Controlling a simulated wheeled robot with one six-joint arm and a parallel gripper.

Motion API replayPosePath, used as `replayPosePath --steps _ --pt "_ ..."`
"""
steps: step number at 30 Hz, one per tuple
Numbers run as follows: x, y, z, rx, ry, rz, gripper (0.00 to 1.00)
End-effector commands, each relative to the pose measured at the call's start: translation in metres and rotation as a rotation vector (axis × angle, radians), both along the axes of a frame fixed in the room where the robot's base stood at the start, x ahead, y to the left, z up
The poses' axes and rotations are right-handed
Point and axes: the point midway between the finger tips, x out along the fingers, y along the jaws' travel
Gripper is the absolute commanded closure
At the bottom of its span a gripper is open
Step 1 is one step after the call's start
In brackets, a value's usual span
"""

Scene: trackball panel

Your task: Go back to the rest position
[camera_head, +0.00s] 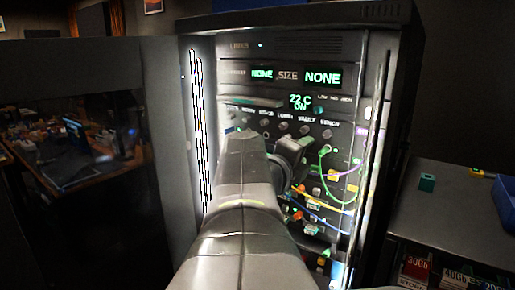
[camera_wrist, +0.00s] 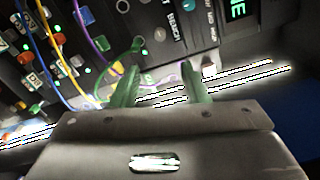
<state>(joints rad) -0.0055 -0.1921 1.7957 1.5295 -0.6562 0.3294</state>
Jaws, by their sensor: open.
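My gripper (camera_wrist: 160,70) is open, its two green fingers apart in the wrist view with no object seen between them. It is close to the front of the dark rack panel (camera_head: 290,50), tilted relative to it in the wrist view. The panel also shows in the wrist view (camera_wrist: 150,20), with knobs, lit labels and coloured cables. In the head view my arm reaches up across the lower middle of the panel and hides part of it; the fingertips cannot be made out there.
Blue, yellow and purple cables (camera_head: 340,175) hang on the panel right of my arm. An open dark door (camera_head: 160,70) stands at left.

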Motion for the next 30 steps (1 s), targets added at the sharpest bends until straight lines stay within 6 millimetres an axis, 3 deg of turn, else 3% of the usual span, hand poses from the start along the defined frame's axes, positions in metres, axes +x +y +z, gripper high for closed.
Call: replayPosePath --steps 14,30 --pt "0.006 -0.005 0.0 0.0 0.001 -0.002 0.59" --pt "0.077 -0.059 -0.001 -0.001 0.002 -0.003 0.59"
